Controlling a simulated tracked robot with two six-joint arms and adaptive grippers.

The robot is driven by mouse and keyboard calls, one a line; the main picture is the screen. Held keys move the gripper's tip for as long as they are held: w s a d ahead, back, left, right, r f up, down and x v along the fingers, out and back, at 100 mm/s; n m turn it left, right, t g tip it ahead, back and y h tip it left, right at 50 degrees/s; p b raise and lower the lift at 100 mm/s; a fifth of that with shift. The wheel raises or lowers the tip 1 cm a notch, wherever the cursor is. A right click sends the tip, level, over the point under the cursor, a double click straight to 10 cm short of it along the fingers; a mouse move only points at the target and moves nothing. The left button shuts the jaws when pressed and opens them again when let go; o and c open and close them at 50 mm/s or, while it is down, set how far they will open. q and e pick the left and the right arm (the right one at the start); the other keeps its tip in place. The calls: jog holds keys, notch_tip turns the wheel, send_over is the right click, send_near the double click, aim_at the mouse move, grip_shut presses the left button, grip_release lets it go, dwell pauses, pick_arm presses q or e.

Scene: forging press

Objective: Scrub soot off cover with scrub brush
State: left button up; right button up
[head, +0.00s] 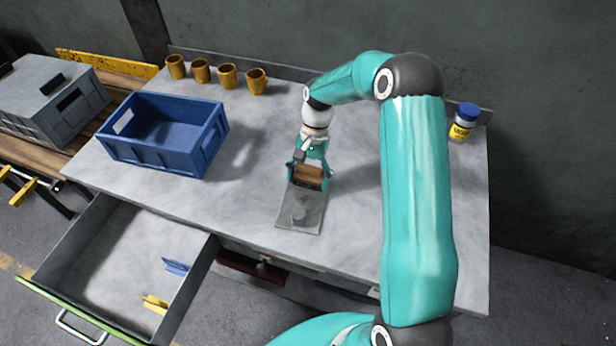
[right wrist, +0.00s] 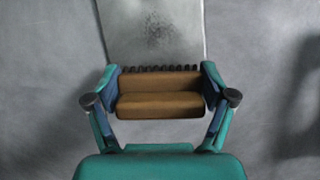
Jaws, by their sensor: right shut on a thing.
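My right gripper (head: 308,173) is shut on the scrub brush (head: 309,172), which has a brown wooden body. In the right wrist view the brush (right wrist: 160,97) sits between both fingers, with dark bristles along its far edge. The cover (head: 308,206) is a flat grey plate on the table, and the brush is over its far end in the head view. The cover also shows in the right wrist view (right wrist: 150,15), with a dark soot patch near its middle. Whether the bristles touch the cover I cannot tell. My left gripper is not in view.
A blue crate (head: 163,160) stands at the left of the table (head: 250,215). Several brown mugs (head: 200,70) line the back edge. A yellow jar with blue lid (head: 462,122) stands at the right. An open drawer (head: 100,270) holds blue and yellow clips.

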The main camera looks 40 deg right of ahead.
jog(key=shift+r+p, duration=1.9)
jog(key=shift+r, duration=1.05)
jog(key=shift+r+p, duration=1.1)
jog(key=shift+r, duration=0.4)
